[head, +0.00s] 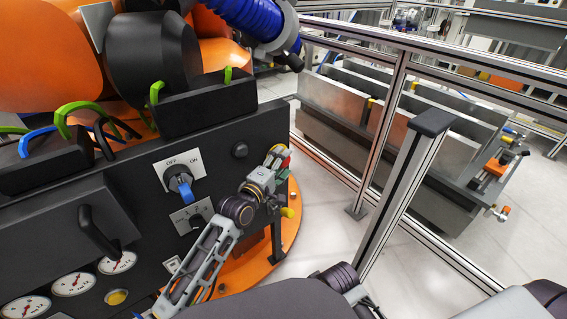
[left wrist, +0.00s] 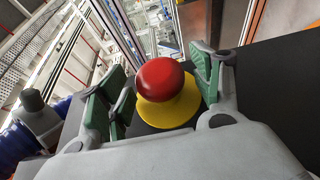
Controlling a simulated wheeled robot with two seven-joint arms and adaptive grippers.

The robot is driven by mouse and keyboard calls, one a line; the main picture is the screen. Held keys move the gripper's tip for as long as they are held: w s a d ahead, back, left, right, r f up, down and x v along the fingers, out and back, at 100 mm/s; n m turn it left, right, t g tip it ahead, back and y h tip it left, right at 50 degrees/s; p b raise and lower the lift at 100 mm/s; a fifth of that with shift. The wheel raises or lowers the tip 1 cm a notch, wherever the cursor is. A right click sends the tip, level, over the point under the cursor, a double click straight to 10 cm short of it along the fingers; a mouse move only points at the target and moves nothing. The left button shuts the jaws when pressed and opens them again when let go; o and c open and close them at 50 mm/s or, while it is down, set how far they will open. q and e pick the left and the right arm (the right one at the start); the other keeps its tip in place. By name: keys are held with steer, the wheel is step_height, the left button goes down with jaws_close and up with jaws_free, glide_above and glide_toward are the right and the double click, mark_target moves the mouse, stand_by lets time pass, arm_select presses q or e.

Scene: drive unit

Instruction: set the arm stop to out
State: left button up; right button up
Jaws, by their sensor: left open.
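The arm stop looks to be the red mushroom button (left wrist: 160,79) on a yellow round base (left wrist: 170,110), mounted on a dark face in the left wrist view. My left gripper (left wrist: 161,78) is open, with its green-padded fingers on either side of the red cap and a gap showing on both sides. In the head view my left gripper (head: 280,158) is at the right end of the dark drive unit, where a bit of red shows beside the fingers. I cannot tell whether the button is pressed in or out. My right gripper is not in view.
An aluminium-framed fence (head: 395,175) stands to the right. Open floor (head: 325,215) lies between.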

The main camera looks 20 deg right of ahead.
arm_select(q)
steer(key=shift+w+d, duration=0.35)
steer(key=shift+d, duration=0.1)
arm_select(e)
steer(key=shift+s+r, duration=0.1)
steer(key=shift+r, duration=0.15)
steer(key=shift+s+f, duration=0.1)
arm_select(q)
steer(key=shift+c, duration=0.5)
